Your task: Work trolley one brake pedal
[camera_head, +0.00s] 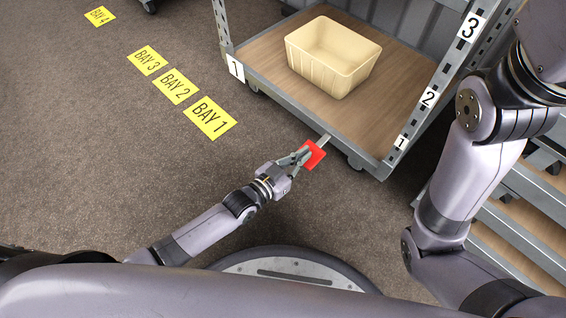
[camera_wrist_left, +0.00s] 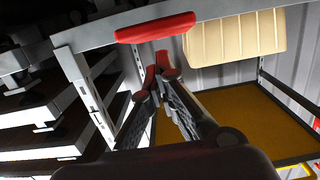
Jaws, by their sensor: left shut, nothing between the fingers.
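The trolley (camera_head: 290,103) marked 1 has a wooden lower shelf. Its red brake pedal (camera_head: 314,154) sticks out on a grey lever from the shelf's front edge. In the left wrist view the pedal is a wide red bar (camera_wrist_left: 155,27) across the top. My left gripper (camera_head: 303,157) is at the pedal, its fingertips by the pedal's near side. In the wrist view the fingers (camera_wrist_left: 158,72) are shut and empty, with tips just below the pedal; I cannot tell whether they touch it. My right arm shows at the right, but its gripper is out of view.
A cream bin (camera_head: 333,55) stands on the trolley shelf. Yellow floor signs for BAY 1 (camera_head: 210,118), BAY 2 (camera_head: 175,86), BAY 3 (camera_head: 147,60) and BAY 4 (camera_head: 100,16) lie on the open carpet at left. Another grey shelved rack (camera_head: 520,240) stands at right.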

